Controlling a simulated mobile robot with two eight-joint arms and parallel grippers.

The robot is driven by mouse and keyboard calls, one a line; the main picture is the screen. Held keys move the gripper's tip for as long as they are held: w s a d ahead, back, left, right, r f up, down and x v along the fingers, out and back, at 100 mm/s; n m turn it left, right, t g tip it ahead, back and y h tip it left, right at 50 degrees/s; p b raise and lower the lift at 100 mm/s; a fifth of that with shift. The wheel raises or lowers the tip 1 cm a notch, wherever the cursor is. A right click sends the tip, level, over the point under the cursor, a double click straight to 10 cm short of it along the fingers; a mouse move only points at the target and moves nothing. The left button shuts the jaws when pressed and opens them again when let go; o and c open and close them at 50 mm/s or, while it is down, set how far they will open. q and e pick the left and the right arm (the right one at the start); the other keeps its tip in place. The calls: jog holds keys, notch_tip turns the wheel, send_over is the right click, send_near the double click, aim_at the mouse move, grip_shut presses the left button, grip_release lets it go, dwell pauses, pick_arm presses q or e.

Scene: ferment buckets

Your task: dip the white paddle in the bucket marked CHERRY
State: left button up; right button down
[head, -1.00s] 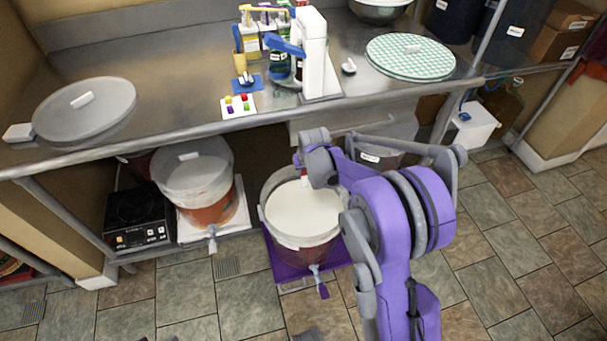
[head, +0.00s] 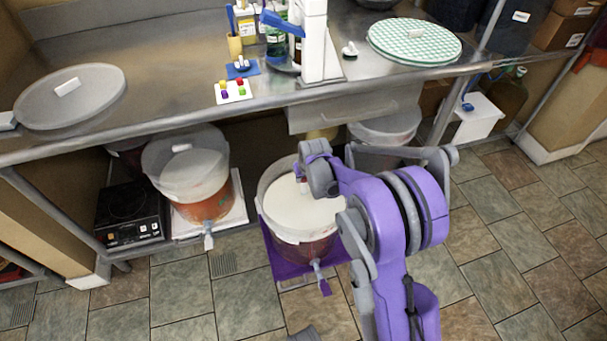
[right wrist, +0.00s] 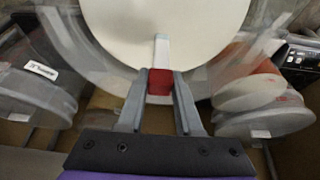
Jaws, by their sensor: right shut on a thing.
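My right gripper (head: 304,180) is over the open bucket (head: 270,232), which has a pale cream surface inside and stands on a purple base. In the right wrist view the gripper (right wrist: 160,78) is shut on the red grip of the white paddle (right wrist: 161,48). The paddle's pale shaft points toward the cream surface. Its far end cannot be made out, so I cannot tell whether it touches the surface. No CHERRY marking can be read on this bucket.
A lidded bucket (head: 186,168) with orange-red contents stands to the left, beside a black hot plate (head: 130,215). Another bucket (head: 388,128) is behind my right arm. The steel counter (head: 180,92) overhangs the buckets. Tiled floor (head: 500,240) is free at the right.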

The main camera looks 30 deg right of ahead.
aim_at(305, 191)
pick_arm(q)
notch_tip(305, 191, down, 6)
jog(key=b, duration=0.4)
jog(key=shift+w+b, duration=0.3)
pick_arm(e)
jog(key=shift+f, duration=3.85)
jog(key=shift+r, duration=0.1)
jog(key=shift+r+p, duration=2.3)
jog(key=shift+r, duration=1.35)
pick_arm(q)
notch_tip(305, 191, up, 11)
jog(key=p, duration=0.4)
jog(key=shift+s+f, duration=0.15)
jog(key=shift+s, duration=0.2)
pick_arm(e)
jog(key=shift+r, duration=3.65)
